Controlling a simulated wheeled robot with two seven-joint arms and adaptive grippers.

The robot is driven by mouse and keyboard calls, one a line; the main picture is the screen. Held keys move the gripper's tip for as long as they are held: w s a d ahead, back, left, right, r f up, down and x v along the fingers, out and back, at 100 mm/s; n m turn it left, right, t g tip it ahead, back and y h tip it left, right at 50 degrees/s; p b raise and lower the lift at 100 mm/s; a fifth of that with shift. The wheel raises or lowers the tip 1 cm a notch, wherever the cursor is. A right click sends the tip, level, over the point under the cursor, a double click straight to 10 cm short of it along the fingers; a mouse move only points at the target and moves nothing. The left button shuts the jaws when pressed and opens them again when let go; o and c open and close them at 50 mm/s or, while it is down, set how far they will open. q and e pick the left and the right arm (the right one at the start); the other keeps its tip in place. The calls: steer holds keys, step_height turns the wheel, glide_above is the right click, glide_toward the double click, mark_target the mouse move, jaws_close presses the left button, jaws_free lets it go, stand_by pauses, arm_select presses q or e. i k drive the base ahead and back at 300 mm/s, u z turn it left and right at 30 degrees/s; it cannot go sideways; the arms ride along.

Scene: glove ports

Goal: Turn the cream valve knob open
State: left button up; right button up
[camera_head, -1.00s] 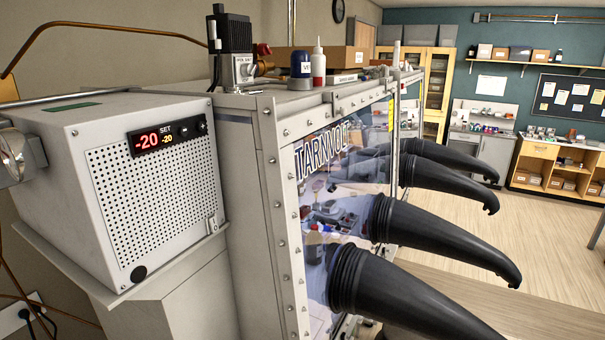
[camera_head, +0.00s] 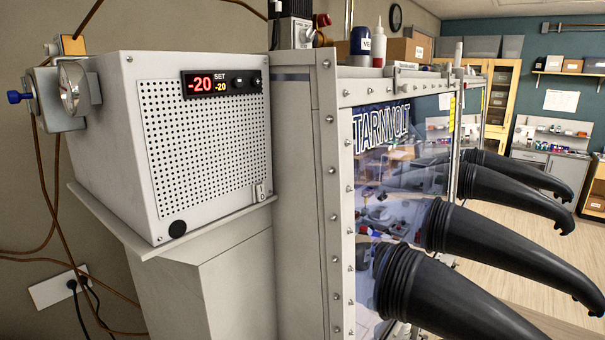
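No knob in the camera_head view can be surely told as the cream valve knob. A small pale knob-like part (camera_head: 52,49) sits at the upper left, beside a brass-coloured block (camera_head: 73,45); it is too small to tell its turn. Below it, a blue knob (camera_head: 18,97) sticks out left from a grey fitting with a round gauge (camera_head: 72,88). A red knob (camera_head: 322,20) is on top of the glovebox, near the black-topped device. Neither of my grippers is in view.
A white box with a red -20 display (camera_head: 200,85) stands on a shelf left of the glovebox (camera_head: 340,200). Several black gloves (camera_head: 440,290) stick out to the right. Copper tubes and a wall socket (camera_head: 60,286) are at the lower left.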

mark_target(51, 50)
steer(key=u, duration=0.75)
steer(key=k, duration=0.15)
steer(key=u, duration=0.55)
